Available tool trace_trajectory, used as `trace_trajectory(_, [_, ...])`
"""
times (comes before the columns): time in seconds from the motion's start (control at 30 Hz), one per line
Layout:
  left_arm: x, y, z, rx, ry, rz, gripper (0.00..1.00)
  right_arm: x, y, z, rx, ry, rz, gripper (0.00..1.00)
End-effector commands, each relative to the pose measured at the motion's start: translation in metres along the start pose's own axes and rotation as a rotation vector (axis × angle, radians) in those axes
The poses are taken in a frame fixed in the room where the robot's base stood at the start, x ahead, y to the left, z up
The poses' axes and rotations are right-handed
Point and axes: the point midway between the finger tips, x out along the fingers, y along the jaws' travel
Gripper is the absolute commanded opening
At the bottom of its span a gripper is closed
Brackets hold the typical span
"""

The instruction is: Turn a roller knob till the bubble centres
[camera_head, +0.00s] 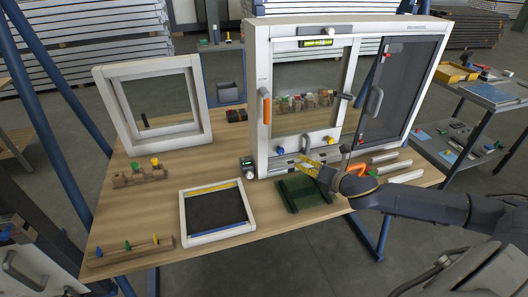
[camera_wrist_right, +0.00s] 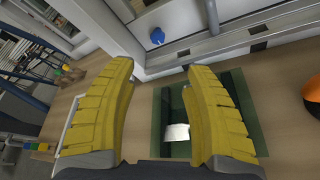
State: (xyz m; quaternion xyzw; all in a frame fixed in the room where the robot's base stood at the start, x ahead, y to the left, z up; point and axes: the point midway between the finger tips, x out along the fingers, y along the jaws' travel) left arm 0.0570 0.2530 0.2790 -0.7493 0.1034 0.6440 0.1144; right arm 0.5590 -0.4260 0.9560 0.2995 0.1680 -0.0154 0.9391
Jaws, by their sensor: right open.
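A large white window frame (camera_head: 262,100) stands upright on the table. A yellow-green spirit level (camera_head: 317,43) sits on its top rail; the bubble is too small to place. A blue knob (camera_head: 281,151) and a yellow knob (camera_head: 329,140) sit on the lower rail. My right gripper (camera_head: 308,166) is open and empty in front of the lower rail, between the two knobs across the picture. In the right wrist view, the blue knob (camera_wrist_right: 157,37) shows beyond and between the spread yellow fingers (camera_wrist_right: 160,70), apart from them. My left gripper is not in view.
A dark green tray (camera_head: 305,194) lies below my right gripper. An orange-handled thing (camera_head: 356,168) and pale bars (camera_head: 384,158) lie to its right. A small flat frame (camera_head: 187,220) lies to the left. The front left tabletop (camera_head: 125,212) has bare room.

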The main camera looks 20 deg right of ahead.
Motion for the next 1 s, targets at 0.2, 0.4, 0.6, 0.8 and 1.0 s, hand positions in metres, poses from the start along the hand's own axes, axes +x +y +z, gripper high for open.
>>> trace_trajectory(0.2, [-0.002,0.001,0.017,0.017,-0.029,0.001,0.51,0.002,0.001,0.001,-0.047,-0.006,-0.011,0.51])
trace_trajectory(0.4, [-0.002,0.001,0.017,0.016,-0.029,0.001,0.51,0.021,0.001,0.002,-0.044,-0.007,-0.01,0.51])
trace_trajectory(0.6, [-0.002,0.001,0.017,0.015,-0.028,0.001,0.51,0.05,0.001,0.002,-0.041,-0.006,-0.009,0.51])
trace_trajectory(0.8, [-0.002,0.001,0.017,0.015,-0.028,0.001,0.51,0.082,0.001,0.002,-0.041,-0.007,-0.009,0.51])
trace_trajectory(1.0, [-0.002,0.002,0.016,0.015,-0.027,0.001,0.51,0.117,0.001,0.002,-0.042,-0.007,-0.009,0.51])
